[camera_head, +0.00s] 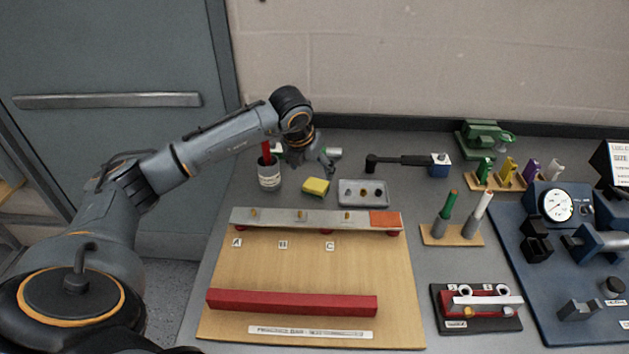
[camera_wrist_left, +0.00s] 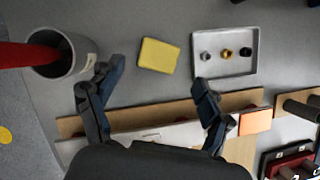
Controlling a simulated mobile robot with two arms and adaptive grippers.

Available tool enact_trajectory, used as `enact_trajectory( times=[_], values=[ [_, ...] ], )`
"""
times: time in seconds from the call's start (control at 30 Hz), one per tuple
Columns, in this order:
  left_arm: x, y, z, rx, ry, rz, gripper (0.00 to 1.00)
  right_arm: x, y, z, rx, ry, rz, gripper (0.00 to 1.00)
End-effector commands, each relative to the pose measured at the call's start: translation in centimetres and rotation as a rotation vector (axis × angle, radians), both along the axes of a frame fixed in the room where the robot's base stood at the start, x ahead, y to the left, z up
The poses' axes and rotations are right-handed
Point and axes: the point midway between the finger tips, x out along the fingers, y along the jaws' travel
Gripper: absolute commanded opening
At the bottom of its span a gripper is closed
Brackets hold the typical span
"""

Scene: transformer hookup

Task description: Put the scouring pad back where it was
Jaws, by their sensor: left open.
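The scouring pad (camera_head: 316,186) is a small yellow block lying flat on the grey bench, between the cup and the grey tray. It also shows in the left wrist view (camera_wrist_left: 159,56), just beyond the fingertips. My left gripper (camera_head: 310,160) is above and behind the pad in the head view. In the left wrist view its two fingers (camera_wrist_left: 152,86) are spread wide, with nothing between them, and the pad lies apart from them. My right gripper is in neither view.
A cup (camera_head: 269,178) with a red-handled item stands left of the pad. The grey tray (camera_head: 348,200) with small fittings lies right of it. A wooden board (camera_head: 290,270) with a metal bar (camera_head: 280,217) lies in front. A black-handled tool (camera_head: 405,160) lies further right.

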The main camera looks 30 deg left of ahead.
Motion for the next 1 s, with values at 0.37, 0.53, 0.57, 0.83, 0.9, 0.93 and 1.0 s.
enact_trajectory(
  times=[0.37, 0.53, 0.57, 0.83, 0.9, 0.93, 1.0],
  values=[
    [-1.8, -0.3, 4.5, 0.001, -0.001, 0.0, 0.79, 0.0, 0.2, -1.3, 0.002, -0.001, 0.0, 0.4],
    [-1.9, -0.3, 4.7, 0.0, 0.0, 0.0, 0.79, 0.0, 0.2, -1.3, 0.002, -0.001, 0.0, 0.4],
    [-1.9, -0.3, 4.7, 0.0, 0.0, 0.0, 0.79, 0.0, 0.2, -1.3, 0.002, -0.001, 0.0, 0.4],
    [-1.9, -0.3, 4.6, 0.0, 0.0, 0.0, 0.79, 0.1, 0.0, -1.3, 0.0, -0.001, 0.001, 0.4],
    [-1.9, -0.3, 4.6, 0.0, 0.0, 0.0, 0.79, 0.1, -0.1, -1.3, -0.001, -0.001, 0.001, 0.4],
    [-1.9, -0.3, 4.7, 0.0, 0.0, 0.0, 0.79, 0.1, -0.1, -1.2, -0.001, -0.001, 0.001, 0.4],
    [-1.9, -0.3, 5.3, 0.0, 0.0, 0.0, 0.79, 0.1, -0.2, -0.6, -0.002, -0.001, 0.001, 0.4]
  ],
)
